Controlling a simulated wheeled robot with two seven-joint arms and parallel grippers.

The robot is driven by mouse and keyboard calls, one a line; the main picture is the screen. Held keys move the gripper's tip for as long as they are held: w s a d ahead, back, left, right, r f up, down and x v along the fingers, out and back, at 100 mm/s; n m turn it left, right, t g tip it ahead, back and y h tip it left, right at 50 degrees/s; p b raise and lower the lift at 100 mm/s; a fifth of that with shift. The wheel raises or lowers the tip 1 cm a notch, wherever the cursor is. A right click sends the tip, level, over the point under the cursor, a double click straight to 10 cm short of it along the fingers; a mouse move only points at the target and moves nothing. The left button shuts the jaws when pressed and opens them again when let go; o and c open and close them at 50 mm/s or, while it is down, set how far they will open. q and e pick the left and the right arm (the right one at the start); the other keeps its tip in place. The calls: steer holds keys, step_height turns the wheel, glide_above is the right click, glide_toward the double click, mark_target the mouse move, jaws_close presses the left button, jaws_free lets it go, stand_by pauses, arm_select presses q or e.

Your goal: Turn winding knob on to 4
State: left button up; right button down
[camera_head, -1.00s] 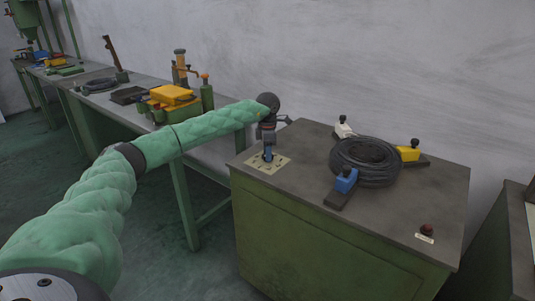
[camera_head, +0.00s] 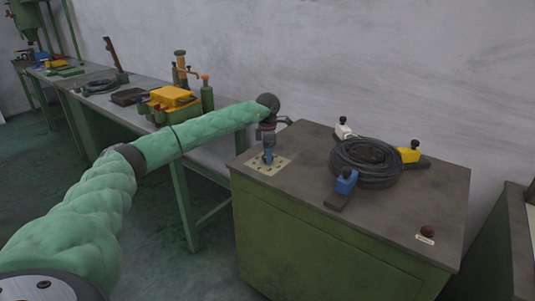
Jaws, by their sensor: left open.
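The winding knob's pale dial plate (camera_head: 281,164) with dark marks lies on the top left of the green machine cabinet (camera_head: 318,230). My left gripper (camera_head: 268,158) points down over the plate from its upper left. Its fingertips are at or just above the middle of the plate, with something blue between or beside them. The gripper is open. It hides the knob, so I cannot see the knob's setting or whether the fingers touch it. My right gripper is out of view.
A black cable coil (camera_head: 366,163) lies on the cabinet top among a blue block (camera_head: 346,181), a yellow block (camera_head: 409,154) and a white block (camera_head: 344,131). A red knob (camera_head: 427,232) sits at the front right corner. A workbench with a yellow-topped device (camera_head: 172,97) stands behind my left arm.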

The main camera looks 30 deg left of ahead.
arm_select(q)
steer(key=shift+r, duration=0.4)
step_height(320, 180, up, 7)
steer(key=shift+f+b, duration=0.1)
steer(key=shift+b, duration=0.45)
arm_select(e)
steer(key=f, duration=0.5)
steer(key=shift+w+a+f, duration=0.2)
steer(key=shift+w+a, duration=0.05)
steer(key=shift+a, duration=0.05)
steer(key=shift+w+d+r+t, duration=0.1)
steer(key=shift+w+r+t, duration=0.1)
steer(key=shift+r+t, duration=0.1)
